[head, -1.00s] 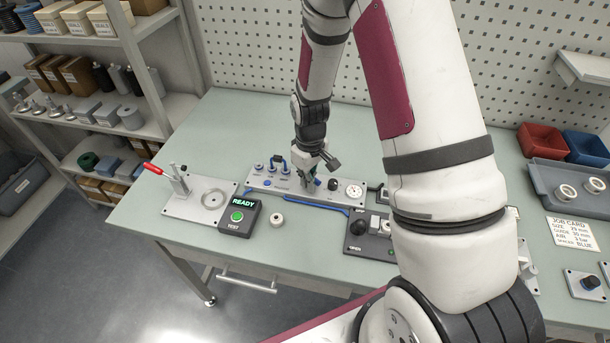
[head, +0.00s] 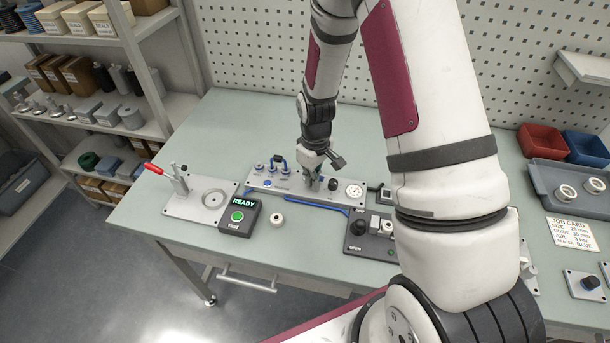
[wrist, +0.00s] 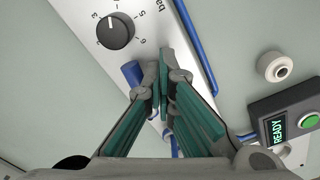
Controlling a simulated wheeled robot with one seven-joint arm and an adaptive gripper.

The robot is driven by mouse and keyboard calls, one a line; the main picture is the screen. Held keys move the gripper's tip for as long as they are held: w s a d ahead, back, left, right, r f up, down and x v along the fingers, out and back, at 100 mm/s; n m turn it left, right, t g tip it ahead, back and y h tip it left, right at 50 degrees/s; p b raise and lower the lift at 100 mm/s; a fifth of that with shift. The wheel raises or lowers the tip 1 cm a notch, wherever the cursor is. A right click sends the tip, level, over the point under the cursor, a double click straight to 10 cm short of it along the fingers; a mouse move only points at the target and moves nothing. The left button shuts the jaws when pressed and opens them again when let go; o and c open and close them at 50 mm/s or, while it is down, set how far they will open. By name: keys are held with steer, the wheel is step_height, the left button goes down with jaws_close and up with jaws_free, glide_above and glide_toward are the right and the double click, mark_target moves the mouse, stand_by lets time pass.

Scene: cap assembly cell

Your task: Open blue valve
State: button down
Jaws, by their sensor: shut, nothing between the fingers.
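My gripper (head: 312,184) is over the grey air panel (head: 263,182) on the bench. In the wrist view my gripper (wrist: 164,68) has its green-padded fingers together, with nothing between them. A blue handle (wrist: 132,73), which looks like the blue valve, stands on the panel just left of the fingertips there. I cannot tell whether the fingers touch it. In the head view my gripper largely hides that spot. A black dial (wrist: 116,31) with a number scale sits beyond the blue handle.
A round gauge (head: 354,191) is at the panel's right end. Blue tubing (head: 318,205) runs along its front. A READY test box (head: 240,216), a white ring (head: 276,219) and a red-handled clamp (head: 154,169) stand left. A black control box (head: 367,245) stands front right.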

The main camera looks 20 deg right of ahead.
steer(key=shift+d, duration=0.3)
steer(key=shift+s+d+r, duration=0.15)
steer(key=shift+s, duration=0.05)
step_height(320, 180, up, 7)
steer(key=p, duration=0.2)
steer(key=shift+p, duration=0.35)
stand_by(0.5)
